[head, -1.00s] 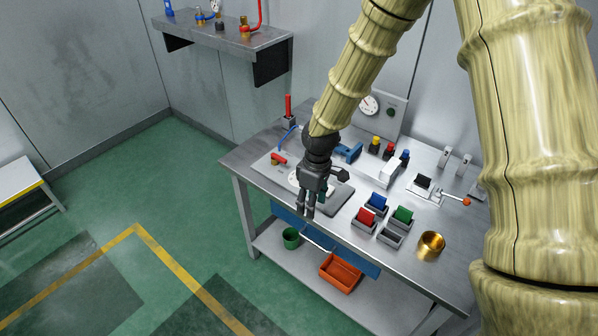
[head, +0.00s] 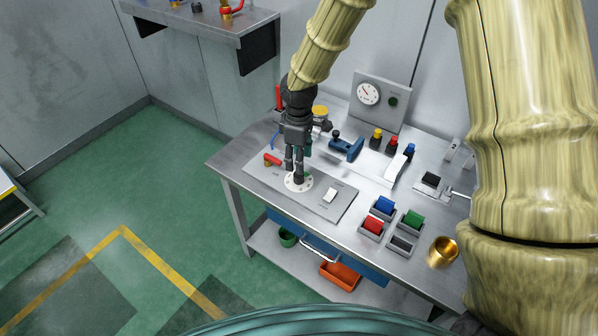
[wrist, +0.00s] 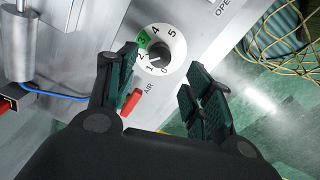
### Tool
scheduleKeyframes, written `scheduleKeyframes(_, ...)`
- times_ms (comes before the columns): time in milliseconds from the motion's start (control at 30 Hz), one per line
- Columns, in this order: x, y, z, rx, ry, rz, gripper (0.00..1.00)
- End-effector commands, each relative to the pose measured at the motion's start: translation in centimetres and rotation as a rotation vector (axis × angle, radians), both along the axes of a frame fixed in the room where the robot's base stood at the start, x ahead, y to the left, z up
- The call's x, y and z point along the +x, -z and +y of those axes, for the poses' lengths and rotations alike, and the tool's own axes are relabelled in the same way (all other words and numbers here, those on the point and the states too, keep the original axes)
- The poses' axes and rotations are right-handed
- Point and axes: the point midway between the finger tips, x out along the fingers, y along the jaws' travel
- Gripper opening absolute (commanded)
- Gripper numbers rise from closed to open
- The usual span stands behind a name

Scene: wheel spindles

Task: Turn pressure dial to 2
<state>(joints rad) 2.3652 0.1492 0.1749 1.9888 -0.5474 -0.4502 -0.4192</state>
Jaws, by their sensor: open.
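The pressure dial is a white disc (head: 291,183) numbered 0 to 5 on a grey panel at the bench's left front. In the wrist view the dial (wrist: 174,46) has a black knob (wrist: 160,54) in the middle and a green patch at 3. The knob's light mark seems to point near 1, though it is small. My gripper (head: 296,173) points down over the dial. In the wrist view my gripper (wrist: 163,75) is open, its fingers spread either side with the dial beyond them. Contact with the knob cannot be told.
A red-handled valve (head: 271,160) sits just left of the dial and a white rocker switch (head: 330,195) to its right. A blue clamp (head: 347,149) stands behind. Coloured bins (head: 372,226) and a brass cup (head: 443,251) are further right. A gauge (head: 368,93) is at the back.

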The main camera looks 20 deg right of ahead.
Motion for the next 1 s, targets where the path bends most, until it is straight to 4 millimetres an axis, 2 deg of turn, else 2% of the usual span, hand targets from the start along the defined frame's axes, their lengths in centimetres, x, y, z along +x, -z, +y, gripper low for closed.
scheduleKeyframes(300,-0.1,4.5,-0.2,-0.001,0.002,0.002,0.51)
scheduleKeyframes(500,-0.1,6.4,-0.2,-0.002,0.004,0.001,0.51)
scheduleKeyframes(700,0.0,7.3,-0.2,-0.001,0.004,-0.002,0.51)
scheduleKeyframes(1000,-0.1,7.4,-0.2,-0.001,0.004,-0.002,0.49)
